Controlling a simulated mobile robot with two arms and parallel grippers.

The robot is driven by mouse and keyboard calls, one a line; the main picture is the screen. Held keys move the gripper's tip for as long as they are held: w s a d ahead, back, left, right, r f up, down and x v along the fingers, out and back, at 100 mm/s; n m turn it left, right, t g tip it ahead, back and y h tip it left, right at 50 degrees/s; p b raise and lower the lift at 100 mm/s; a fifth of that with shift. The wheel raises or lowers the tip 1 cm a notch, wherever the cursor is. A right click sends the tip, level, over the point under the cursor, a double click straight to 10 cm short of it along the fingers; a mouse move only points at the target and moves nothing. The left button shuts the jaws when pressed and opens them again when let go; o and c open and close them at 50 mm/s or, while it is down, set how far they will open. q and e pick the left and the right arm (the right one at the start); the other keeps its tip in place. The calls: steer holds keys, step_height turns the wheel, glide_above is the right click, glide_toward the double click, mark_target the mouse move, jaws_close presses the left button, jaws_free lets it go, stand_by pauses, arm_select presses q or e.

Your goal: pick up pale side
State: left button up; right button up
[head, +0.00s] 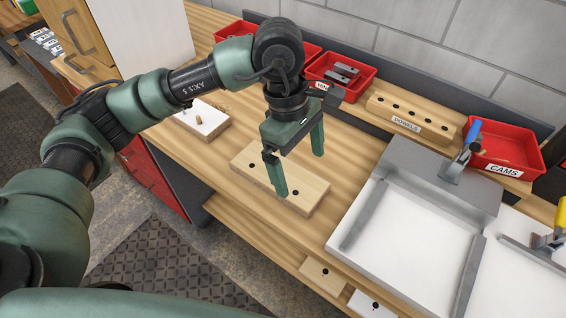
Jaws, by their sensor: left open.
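A pale wooden board (312,187) with a few dark holes lies flat on the workbench (385,150), near the middle of the head view. I take it to be the pale side. My left gripper (300,173) points down over this board with its two fingers spread wide apart and nothing between them. The fingers and palm hide part of the board. I cannot tell whether the fingertips touch it. My right gripper is not in view.
A white-topped block (205,118) with small pegs lies left of the board. A metal-framed white fixture (405,230) with a blue-handled clamp (462,145) is at the right. Red bins (350,90) and a dowel block (410,118) line the back.

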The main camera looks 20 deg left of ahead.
arm_select(q)
steer(key=a, duration=0.1)
steer(key=w+a+y, duration=0.1)
steer(key=a, duration=0.1)
steer(key=w+a+y, duration=0.1)
steer(key=shift+w+a+r+t, duration=0.25)
steer(key=shift+a+r+t, duration=0.05)
steer(key=shift+r+t, duration=0.1)
steer(key=shift+a+f, duration=0.2)
steer(key=shift+f, duration=0.05)
step_height(320, 180, down, 6)
steer(key=shift+a+f+p, duration=0.1)
steer(key=shift+f+p, duration=0.1)
steer(key=shift+p, duration=0.95)
steer(key=shift+f, duration=0.3)
steer(key=c, duration=1.6)
steer(key=shift+c, duration=0.6)
steer(key=shift+r, duration=0.15)
